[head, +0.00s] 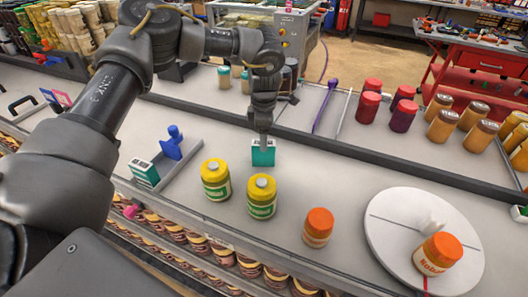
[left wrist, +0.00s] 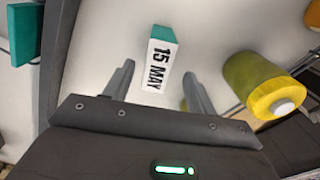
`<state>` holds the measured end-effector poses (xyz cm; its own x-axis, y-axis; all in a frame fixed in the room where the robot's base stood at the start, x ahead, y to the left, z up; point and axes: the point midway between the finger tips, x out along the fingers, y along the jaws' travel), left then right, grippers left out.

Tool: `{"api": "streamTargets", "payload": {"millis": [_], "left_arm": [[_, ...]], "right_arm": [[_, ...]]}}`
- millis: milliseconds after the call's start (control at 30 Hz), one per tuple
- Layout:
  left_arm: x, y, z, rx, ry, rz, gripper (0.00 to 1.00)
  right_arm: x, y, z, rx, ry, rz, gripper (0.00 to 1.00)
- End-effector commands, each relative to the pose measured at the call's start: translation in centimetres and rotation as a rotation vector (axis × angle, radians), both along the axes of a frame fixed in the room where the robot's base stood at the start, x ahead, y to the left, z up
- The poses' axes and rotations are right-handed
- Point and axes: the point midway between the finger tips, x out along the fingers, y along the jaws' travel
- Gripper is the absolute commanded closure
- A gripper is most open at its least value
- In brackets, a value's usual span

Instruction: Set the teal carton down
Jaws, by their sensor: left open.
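A teal carton (head: 263,153) stands on the grey counter, behind the two yellow-lidded jars. My left gripper (head: 263,138) is right above it, pointing down. In the left wrist view the carton (left wrist: 158,67) shows a white face reading "15 MAY" and a teal side. The fingers of my left gripper (left wrist: 160,88) are apart, one on each side of the carton, with gaps visible. A second teal carton (head: 145,173) stands at the left by a grey fixture with a blue part. My right gripper is not in view.
Two yellow-lidded jars (head: 216,180) (head: 261,197) stand close in front of the carton. An orange-lidded jar (head: 318,227) and a round white turntable (head: 385,235) lie to the right. A low dark rail (head: 375,160) runs behind. The counter right of the carton is clear.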

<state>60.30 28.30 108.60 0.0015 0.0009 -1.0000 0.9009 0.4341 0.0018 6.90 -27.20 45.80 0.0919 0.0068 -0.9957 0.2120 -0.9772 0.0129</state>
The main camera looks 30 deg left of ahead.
Motion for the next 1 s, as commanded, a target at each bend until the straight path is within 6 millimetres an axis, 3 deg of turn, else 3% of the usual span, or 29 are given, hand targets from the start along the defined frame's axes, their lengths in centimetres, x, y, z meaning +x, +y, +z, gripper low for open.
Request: {"api": "streamTargets", "payload": {"millis": [133,300,567,900,1000], "left_arm": [[0.1,0.3,-1.8,0.002,0.005,0.001,0.44],[0.1,0.2,-3.8,0.001,0.003,0.001,0.44],[0.2,0.2,-4.2,0.0,0.001,0.001,0.44],[0.2,0.2,-4.2,0.0,0.001,0.001,0.88],[0.2,0.2,-4.1,0.0,0.001,0.001,0.95]], "right_arm": [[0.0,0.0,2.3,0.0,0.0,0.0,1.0],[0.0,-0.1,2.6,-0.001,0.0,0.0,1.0],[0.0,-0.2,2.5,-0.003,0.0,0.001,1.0],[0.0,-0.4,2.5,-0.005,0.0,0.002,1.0],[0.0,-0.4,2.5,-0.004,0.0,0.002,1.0]]}}
